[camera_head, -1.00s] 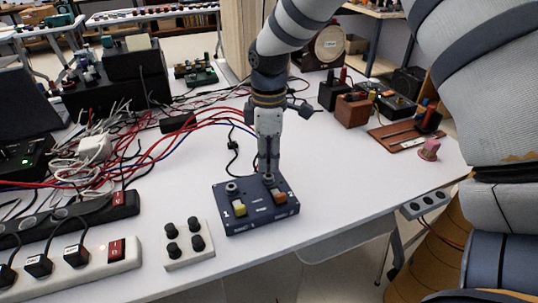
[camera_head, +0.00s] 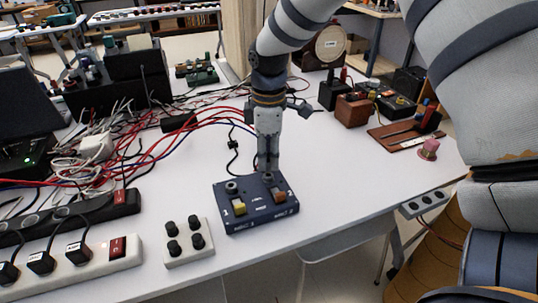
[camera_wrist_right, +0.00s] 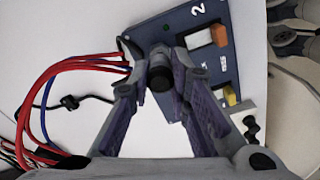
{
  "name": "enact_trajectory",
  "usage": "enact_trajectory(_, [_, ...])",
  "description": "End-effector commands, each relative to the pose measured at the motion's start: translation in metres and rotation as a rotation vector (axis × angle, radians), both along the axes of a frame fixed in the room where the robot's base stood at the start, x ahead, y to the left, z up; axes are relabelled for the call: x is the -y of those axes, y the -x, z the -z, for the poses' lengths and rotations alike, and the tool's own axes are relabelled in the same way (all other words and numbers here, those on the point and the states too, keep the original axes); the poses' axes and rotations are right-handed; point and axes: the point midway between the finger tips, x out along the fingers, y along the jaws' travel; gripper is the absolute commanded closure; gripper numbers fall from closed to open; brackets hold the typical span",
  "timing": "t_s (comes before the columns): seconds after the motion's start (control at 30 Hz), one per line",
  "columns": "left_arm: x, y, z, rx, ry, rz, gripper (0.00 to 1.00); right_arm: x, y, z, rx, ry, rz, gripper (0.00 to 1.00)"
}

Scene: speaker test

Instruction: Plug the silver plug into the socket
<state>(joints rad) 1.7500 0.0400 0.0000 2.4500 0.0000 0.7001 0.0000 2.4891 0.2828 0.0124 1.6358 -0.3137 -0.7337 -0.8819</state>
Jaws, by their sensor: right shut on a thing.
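A dark blue box (camera_head: 231,219) with two round fittings and a yellow and an orange switch sits near the table's front edge. My right gripper (camera_head: 268,172) points down at the fitting on its right side. In the right wrist view, the gripper (camera_wrist_right: 160,85) is shut on a dark round-ended knob (camera_wrist_right: 160,74) at the edge of the blue box (camera_wrist_right: 190,28); I cannot tell whether it is fixed to the box. The other fitting (camera_head: 232,186) is free. I cannot make out a clearly silver plug or the socket meant. My left gripper is out of view.
Left of the box stand a white block with black knobs (camera_head: 187,241) and power strips (camera_head: 100,260) with plugs. Red and blue cables (camera_head: 165,130) run behind it to the left.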

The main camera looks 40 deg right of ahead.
Motion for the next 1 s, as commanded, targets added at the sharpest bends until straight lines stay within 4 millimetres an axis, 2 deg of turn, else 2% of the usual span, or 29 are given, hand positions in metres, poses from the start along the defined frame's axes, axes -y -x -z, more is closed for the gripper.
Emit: enact_trajectory(1.0, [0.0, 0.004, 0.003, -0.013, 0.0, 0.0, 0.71, 0.0, 0.001, 0.018, -0.005, 0.0, 0.0, 1.0])
